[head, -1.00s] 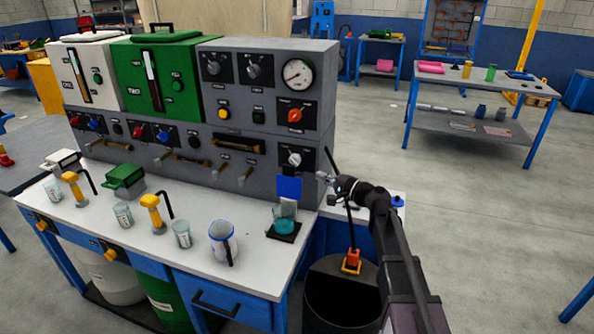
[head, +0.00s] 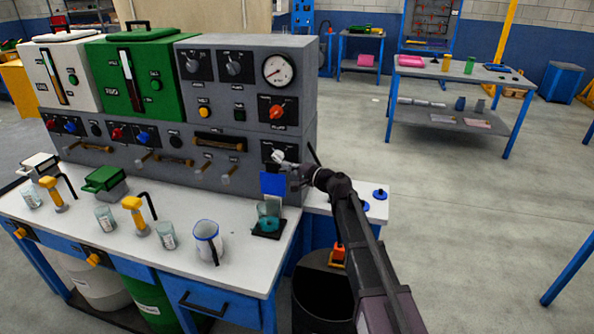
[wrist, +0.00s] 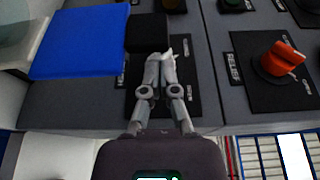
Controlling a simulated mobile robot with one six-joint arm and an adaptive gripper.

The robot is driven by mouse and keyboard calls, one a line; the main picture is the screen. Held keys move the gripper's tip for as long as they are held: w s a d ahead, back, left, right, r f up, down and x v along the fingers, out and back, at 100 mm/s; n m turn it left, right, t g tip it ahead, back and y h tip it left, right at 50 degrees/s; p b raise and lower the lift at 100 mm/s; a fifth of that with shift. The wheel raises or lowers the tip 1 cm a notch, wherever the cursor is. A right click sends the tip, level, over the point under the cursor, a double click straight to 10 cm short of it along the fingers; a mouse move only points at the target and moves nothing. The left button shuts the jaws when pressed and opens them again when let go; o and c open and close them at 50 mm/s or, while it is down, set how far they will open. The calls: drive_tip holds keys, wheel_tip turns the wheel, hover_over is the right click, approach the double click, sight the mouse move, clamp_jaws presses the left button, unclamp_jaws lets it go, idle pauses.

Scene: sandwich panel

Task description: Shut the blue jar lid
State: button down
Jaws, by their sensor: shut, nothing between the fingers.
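The blue lid (head: 273,184) is a flat square panel standing upright and open behind the clear jar (head: 269,215), which holds teal contents on a dark pad. In the wrist view the blue lid (wrist: 80,42) lies left of my fingers, with a black block at its right edge. My gripper (head: 286,166) is shut and empty, up and to the right of the lid, close to the grey panel's lower right knob. In the wrist view my gripper's fingertips (wrist: 166,55) are together beside the black block; whether they touch it I cannot tell.
The grey control panel (head: 245,100) stands behind the lid, with a red-orange knob (head: 277,111) above my gripper. A white-blue jug (head: 208,240) and several beakers stand on the white bench to the left. A dark bin (head: 320,295) is below my arm.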

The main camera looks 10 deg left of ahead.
drive_tip(key=shift+x, duration=1.5)
drive_tip(key=shift+d, duration=0.2)
drive_tip(key=shift+s, duration=0.1)
